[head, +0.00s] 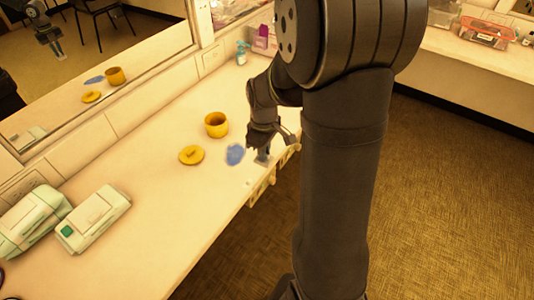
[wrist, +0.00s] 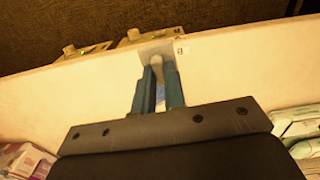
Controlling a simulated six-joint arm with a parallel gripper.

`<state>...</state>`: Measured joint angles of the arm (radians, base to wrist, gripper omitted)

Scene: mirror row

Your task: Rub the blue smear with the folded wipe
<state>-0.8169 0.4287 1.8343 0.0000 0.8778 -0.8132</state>
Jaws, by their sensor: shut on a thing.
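The blue smear (head: 235,154) is a flat patch on the pale counter, beside the yellow lid. My gripper (head: 263,154) is just right of the smear, near the counter's front edge. In the wrist view my gripper (wrist: 157,66) points at the counter near that edge. Its two bluish fingers are shut on a narrow pale thing, which I take for the folded wipe (wrist: 157,70). A bit of blue shows between the fingers. I cannot tell whether the wipe touches the counter. In the head view the wipe is too small to make out clearly.
A yellow pot (head: 216,125) and its flat yellow lid (head: 191,155) stand left of the smear. Pale green-and-white devices (head: 95,218) lie at the near left. A teal bottle (head: 241,52) stands at the back. A mirror (head: 100,50) runs along the left.

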